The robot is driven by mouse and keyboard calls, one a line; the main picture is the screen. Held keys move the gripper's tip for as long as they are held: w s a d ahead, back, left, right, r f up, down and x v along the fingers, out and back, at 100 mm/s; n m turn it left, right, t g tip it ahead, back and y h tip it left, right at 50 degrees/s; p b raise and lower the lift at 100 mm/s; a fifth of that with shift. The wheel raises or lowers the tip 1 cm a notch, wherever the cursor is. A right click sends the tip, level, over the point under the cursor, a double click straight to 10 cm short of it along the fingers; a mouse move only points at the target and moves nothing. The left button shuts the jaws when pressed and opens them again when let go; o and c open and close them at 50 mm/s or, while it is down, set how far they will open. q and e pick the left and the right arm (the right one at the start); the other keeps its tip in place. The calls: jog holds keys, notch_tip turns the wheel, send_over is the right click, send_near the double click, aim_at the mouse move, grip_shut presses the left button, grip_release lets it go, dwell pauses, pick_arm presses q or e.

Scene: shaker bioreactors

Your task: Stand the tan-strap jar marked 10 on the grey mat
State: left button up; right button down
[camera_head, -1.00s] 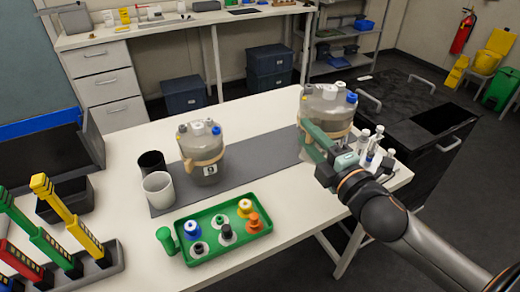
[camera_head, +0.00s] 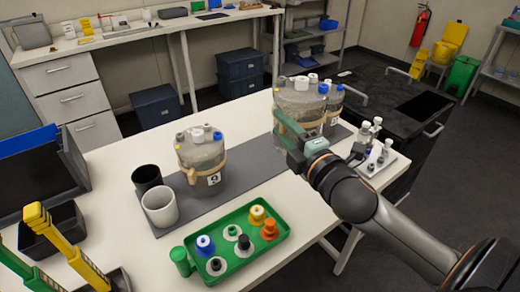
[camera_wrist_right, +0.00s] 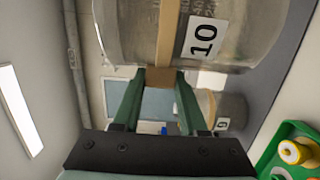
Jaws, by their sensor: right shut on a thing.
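The jar marked 10 (camera_head: 297,101) is a clear, grey-looking vessel with a tan strap and caps on top. Its label shows in the right wrist view (camera_wrist_right: 203,38). My right gripper (camera_head: 299,142) is shut on the tan strap's front block, which sits between the fingers (camera_wrist_right: 160,77). The jar is upright over the far right part of the grey mat (camera_head: 240,178); I cannot tell whether its base touches. My left gripper is not in view.
A similar jar (camera_head: 335,105) stands close behind at right, partly hidden. The jar marked 9 (camera_head: 202,158) stands on the mat's left part, beside a black cup (camera_head: 146,178) and white cup (camera_head: 160,207). A green tray (camera_head: 279,249) with caps is in front. Vials (camera_head: 376,146) stand at right.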

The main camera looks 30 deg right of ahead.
jog(key=shift+w+d+f+b, duration=0.1)
jog(key=shift+w+f+b, duration=0.45)
jog(key=shift+w+b, duration=0.1)
jog(key=w+f, duration=0.3)
jog(key=w+f+b, duration=0.1)
jog(key=w+f, duration=0.3)
jog(key=w+d+f, duration=0.1)
jog(key=w+f, duration=0.3)
jog(key=shift+w+f, duration=0.1)
jog(key=shift+w, duration=0.1)
jog(key=shift+f, duration=0.1)
jog(key=c, duration=0.9)
grip_release()
jog(key=shift+f+b, duration=0.2)
jog(key=shift+b, duration=0.15)
jog(key=o, duration=0.5)
jog(key=shift+c, duration=0.2)
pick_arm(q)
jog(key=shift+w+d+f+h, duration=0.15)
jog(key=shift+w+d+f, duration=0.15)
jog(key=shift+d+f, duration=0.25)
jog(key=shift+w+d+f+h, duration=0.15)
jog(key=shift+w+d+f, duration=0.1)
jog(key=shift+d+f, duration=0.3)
